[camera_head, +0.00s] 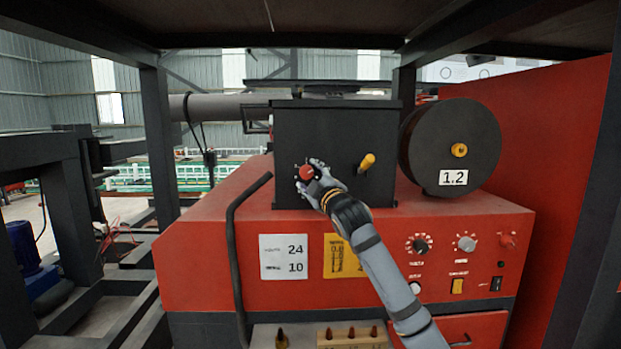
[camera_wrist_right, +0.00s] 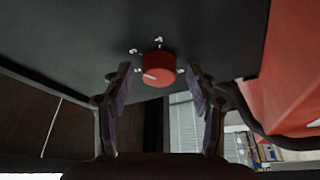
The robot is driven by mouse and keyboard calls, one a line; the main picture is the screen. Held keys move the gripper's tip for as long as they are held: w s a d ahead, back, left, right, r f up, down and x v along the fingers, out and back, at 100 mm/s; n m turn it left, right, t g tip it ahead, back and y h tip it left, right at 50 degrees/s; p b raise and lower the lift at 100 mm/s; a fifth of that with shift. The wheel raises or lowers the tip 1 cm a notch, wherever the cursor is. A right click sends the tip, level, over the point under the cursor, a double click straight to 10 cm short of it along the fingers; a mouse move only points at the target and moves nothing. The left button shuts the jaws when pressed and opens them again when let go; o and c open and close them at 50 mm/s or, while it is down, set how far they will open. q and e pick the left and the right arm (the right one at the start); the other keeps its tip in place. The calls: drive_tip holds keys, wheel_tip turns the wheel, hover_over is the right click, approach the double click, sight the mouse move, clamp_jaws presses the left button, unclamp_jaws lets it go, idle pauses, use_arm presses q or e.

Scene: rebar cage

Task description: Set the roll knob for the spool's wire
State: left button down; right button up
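The red roll knob (camera_head: 307,173) sits on the front of the black box (camera_head: 320,130), with small pale marks around it. In the right wrist view the knob (camera_wrist_right: 158,70) shows a white pointer line toward its lower left. My right gripper (camera_head: 312,178) is at the knob; in the wrist view its open fingers (camera_wrist_right: 158,85) stand on either side with gaps. The black wire spool (camera_head: 450,135) stands right of the box, with a yellow hub and a label reading 1.2. My left gripper is not in view.
A yellow-handled lever (camera_head: 367,161) sticks out right of the knob. A bent black bar (camera_head: 235,250) rises at left. The red machine front bears a white card (camera_head: 283,257), a partly hidden yellow card (camera_head: 340,258) and dials (camera_head: 417,246). A wooden block (camera_head: 350,338) holds several dark pegs.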

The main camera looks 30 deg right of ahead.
drive_tip(key=shift+s, duration=0.1)
drive_tip(key=v, duration=0.7)
drive_tip(key=shift+s, duration=0.2)
idle(0.4)
drive_tip(key=shift+f, duration=0.1)
